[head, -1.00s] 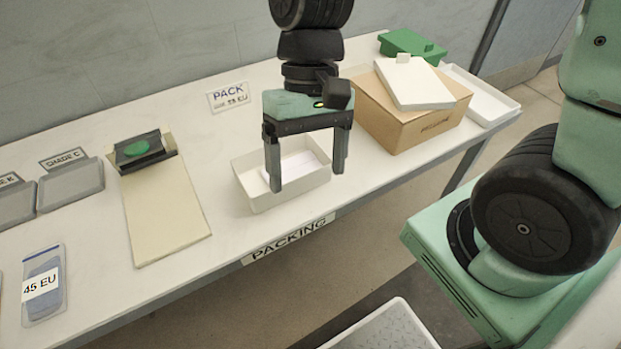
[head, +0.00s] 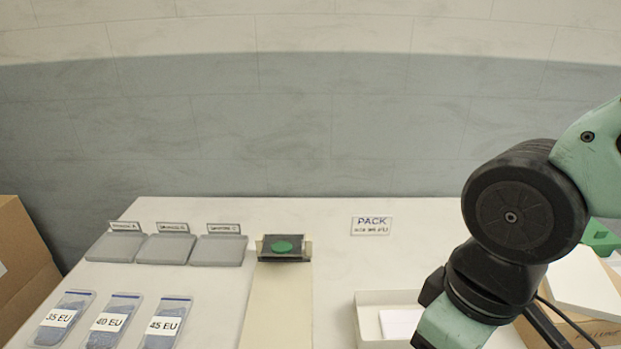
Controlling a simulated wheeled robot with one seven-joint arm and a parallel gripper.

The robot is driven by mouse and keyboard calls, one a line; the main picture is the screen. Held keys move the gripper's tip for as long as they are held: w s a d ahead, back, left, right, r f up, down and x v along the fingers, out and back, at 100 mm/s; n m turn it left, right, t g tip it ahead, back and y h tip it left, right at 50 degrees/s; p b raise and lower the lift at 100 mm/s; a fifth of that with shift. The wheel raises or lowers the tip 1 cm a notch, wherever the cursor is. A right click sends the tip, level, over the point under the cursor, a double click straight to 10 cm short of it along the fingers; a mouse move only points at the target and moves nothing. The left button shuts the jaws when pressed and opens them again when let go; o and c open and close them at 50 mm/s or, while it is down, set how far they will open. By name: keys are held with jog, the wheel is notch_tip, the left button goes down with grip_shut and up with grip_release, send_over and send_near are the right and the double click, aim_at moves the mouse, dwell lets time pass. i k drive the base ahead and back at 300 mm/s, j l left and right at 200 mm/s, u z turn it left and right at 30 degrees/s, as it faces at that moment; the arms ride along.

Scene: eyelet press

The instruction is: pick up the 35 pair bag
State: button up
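The 35 EU bag (head: 59,321) lies at the front left of the table in the head view, the leftmost of three clear bags with blue contents and white size labels. The 40 EU bag (head: 111,322) lies beside it, and the 45 EU bag (head: 164,323) is to the right of that. My arm shows at the right of the picture, over the packing end of the table. My gripper is out of the frame, so its fingers are hidden. Nothing touches the 35 EU bag.
Several grey trays (head: 165,249) stand behind the bags. A dark press with a green pad (head: 286,246) tops a beige board (head: 277,310). A white open box (head: 368,299) and a PACK sign (head: 371,225) are right of it. A cardboard box (head: 22,265) stands at the left.

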aim_at(52, 332)
jog(key=u, duration=1.75)
jog(key=i+j+z, duration=0.3)
jog(key=i+j, duration=0.15)
jog(key=j, duration=0.2)
jog(key=i+j+z, duration=0.1)
jog(key=j, duration=0.25)
jog(key=i+j+z, duration=0.15)
jog(key=i+j, duration=0.15)
jog(key=j, duration=0.1)
